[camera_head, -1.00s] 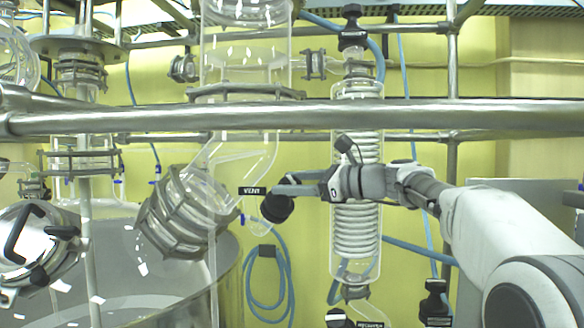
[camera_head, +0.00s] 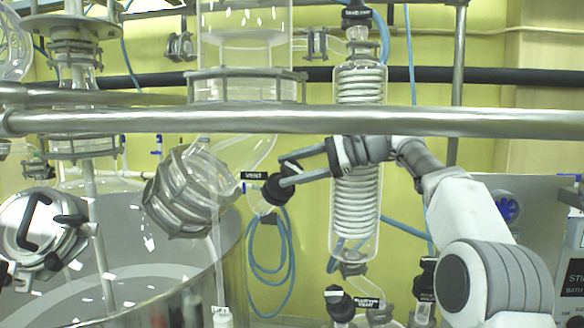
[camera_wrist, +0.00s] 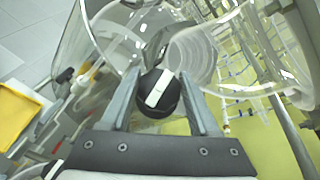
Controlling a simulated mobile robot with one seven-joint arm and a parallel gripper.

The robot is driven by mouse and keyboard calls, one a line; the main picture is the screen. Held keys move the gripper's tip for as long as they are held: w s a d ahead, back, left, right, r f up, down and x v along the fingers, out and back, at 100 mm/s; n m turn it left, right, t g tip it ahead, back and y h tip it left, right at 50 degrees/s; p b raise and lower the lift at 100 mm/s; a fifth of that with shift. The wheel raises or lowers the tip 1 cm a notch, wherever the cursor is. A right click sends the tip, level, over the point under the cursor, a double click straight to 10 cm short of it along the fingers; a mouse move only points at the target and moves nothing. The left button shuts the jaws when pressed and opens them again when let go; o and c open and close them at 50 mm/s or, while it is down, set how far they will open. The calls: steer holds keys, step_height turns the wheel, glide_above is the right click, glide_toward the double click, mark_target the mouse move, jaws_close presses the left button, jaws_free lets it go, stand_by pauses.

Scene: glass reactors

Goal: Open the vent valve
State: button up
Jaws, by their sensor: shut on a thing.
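The vent valve's black round knob (camera_head: 275,191) sits on the glass piping just right of a metal-clamped glass joint, below a black label reading VENT (camera_head: 253,175). My gripper (camera_head: 283,178) reaches in from the right, its fingers on either side of the knob. In the wrist view the knob (camera_wrist: 158,94) shows as a dark ball with a white stripe, slanting slightly, between the two fingertips of my gripper (camera_wrist: 165,88). The gripper is shut on the knob. The valve's inner parts are hidden behind the knob.
A thick horizontal metal rail (camera_head: 420,121) crosses in front, just above my gripper. A coiled glass condenser (camera_head: 355,215) stands behind my wrist.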

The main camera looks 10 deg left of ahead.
stand_by(0.4)
steer(key=o, duration=1.4)
steer(key=shift+m+t, duration=0.3)
